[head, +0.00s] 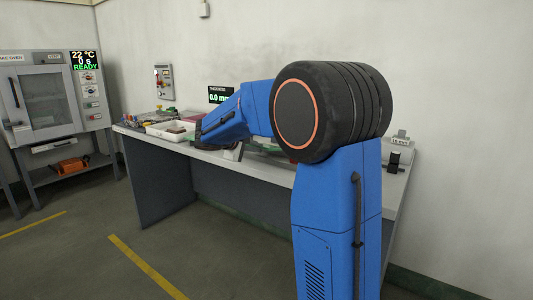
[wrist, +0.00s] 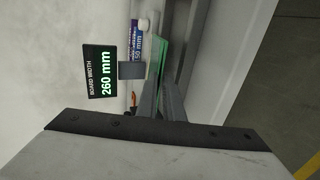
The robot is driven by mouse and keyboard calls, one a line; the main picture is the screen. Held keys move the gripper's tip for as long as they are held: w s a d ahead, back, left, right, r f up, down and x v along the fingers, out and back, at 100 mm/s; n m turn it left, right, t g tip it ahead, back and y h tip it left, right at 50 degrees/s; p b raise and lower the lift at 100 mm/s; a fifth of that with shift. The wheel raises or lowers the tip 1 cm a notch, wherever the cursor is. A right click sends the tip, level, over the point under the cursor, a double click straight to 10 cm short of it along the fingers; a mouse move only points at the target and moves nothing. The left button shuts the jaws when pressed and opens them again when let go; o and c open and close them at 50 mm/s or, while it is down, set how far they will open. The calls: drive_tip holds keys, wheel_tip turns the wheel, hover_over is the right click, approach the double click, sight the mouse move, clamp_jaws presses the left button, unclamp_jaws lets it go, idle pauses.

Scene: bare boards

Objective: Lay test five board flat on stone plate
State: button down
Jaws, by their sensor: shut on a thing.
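My gripper (wrist: 161,90) shows in the wrist view with its two grey fingers close together. They are shut on a thin green board (wrist: 163,56), seen nearly edge-on, which extends beyond the fingertips. Which board it is cannot be read. In the head view my arm reaches left over the bench, and its dark end is by the white tray; a bit of green (head: 189,136) shows beside it. The stone plate cannot be made out for sure; my arm covers the middle of the bench.
On the bench (head: 250,167) are a white tray (head: 165,134), small coloured items and a thickness display (head: 221,95). A board width display (wrist: 100,72) reads 260 mm. A grey device (head: 398,142) stands at the right end. An oven (head: 45,92) is far left.

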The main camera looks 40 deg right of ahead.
drive_tip(key=shift+r, duration=0.1)
drive_tip(key=shift+r, duration=1.9)
drive_tip(key=r+v, duration=0.1)
drive_tip(key=v, duration=0.5)
drive_tip(key=shift+r, duration=0.3)
